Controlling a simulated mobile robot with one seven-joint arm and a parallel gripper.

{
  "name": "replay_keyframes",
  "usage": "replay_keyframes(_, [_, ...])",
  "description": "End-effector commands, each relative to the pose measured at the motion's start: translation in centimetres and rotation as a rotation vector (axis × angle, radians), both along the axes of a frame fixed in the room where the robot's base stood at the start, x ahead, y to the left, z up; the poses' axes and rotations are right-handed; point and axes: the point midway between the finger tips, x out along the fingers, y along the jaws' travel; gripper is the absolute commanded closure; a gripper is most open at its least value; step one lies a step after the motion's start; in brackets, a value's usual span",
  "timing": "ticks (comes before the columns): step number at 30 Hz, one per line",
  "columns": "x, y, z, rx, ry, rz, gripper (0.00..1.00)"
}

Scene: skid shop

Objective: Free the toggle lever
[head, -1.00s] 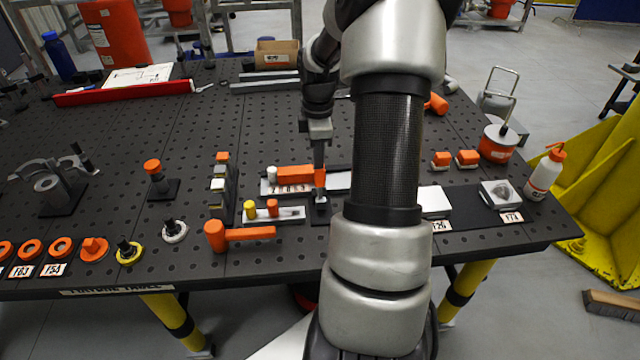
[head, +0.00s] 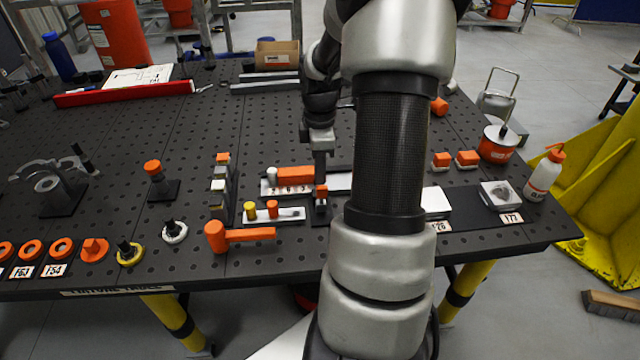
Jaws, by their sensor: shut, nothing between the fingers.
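A small toggle fixture with an orange-tipped lever (head: 321,190) stands on a dark base plate (head: 320,217) near the middle front of the table. My gripper (head: 320,178) points straight down directly above or just behind the orange tip. Its fingers are closed together with nothing held. I cannot tell whether the fingertips touch the lever. They hide part of it, and my forearm hides the area to its right.
An orange bar (head: 295,174) lies left of the gripper on a numbered plate. A light plate with yellow and orange pegs (head: 288,214) and an orange mallet (head: 238,235) lie in front. A stepped block post (head: 219,190) stands further left.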

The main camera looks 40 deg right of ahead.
Motion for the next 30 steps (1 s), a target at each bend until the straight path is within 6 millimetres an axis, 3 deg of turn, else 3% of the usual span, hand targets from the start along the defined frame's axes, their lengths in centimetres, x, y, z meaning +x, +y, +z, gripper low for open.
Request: replay_keyframes(30, [-2.8,1.7,0.0,0.000,0.000,0.000,1.00])
